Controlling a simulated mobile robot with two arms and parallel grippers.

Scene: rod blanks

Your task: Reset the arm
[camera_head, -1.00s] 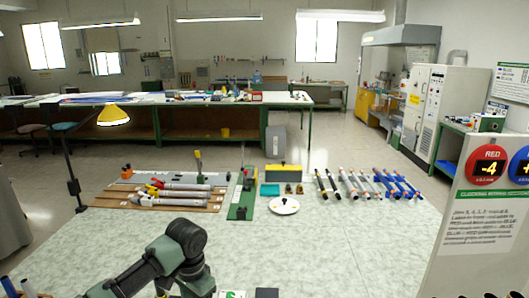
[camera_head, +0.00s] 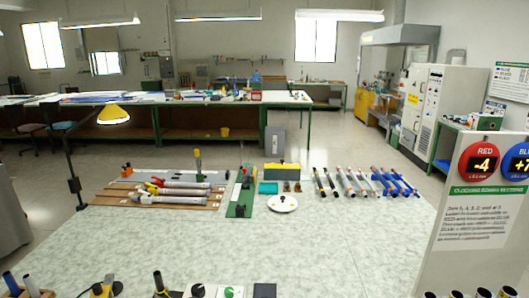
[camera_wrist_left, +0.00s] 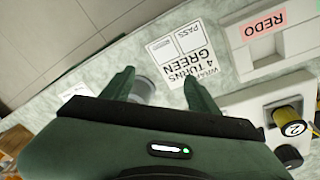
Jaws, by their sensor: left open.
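My left gripper (camera_wrist_left: 158,82) shows in the left wrist view with its two green fingers spread apart and nothing held between them. A grey round thing (camera_wrist_left: 143,88) shows behind the fingers; I cannot tell what it is. A printed card reading "4 turns green" and "pass" (camera_wrist_left: 182,52) lies beyond the fingertips. My left arm and gripper do not show in the head view. My right gripper is in neither view.
On the pale table (camera_head: 330,245), a wooden rack (camera_head: 135,199) holds rods at left, a green fixture (camera_head: 241,196) stands mid-table, a white dish (camera_head: 283,203) sits beside it, and several rods (camera_head: 365,182) lie at right. A red "REDO" label (camera_wrist_left: 263,25) and yellow-black cylinder (camera_wrist_left: 288,115) show near my gripper.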

